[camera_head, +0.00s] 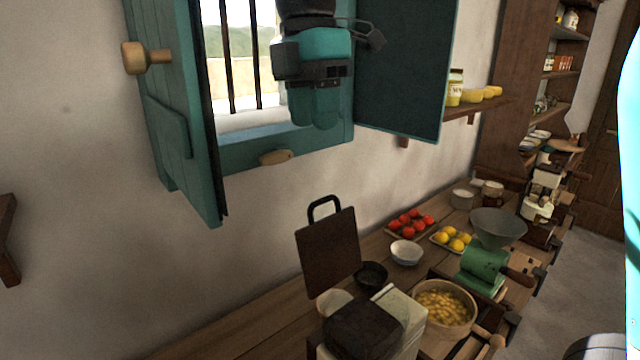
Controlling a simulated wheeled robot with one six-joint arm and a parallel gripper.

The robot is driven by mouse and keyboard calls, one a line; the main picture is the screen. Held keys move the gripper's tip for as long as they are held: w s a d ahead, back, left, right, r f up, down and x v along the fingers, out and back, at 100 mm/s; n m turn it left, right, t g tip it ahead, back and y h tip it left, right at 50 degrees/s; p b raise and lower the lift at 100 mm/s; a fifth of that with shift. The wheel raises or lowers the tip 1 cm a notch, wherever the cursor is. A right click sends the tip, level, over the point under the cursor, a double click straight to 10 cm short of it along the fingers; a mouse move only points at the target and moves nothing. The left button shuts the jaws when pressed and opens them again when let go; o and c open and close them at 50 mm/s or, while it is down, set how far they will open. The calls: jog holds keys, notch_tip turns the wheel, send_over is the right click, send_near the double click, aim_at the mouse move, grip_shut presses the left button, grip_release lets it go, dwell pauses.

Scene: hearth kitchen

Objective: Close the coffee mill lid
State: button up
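My gripper (314,122) hangs high in front of the open window, pointing down, well above the counter and apart from everything on it. Its teal fingers look close together, but whether there is a gap is unclear. No coffee mill is certain from this view. A green mill-like device (485,264) with a wide grey funnel (497,227) stands on the counter at right. A cream and dark device (541,196) stands further back. A brown panel with a black handle (328,252) stands raised, like an open lid, behind a cream and black appliance (403,312) at the front.
Open teal shutters (183,110) flank the barred window; one reaches out left of my gripper, another (402,65) lies to its right. The counter holds a tomato tray (392,232), a lemon tray, a white bowl (406,252) and a bowl of yellow pieces (467,322).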

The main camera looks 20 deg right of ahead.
jog(key=f, duration=0.3)
jog(key=f+p, duration=0.1)
jog(key=f, duration=0.3)
jog(key=s+f, duration=0.1)
jog(key=f, duration=0.3)
jog(key=shift+d, duration=0.25)
jog(key=shift+r, duration=0.1)
grip_shut()
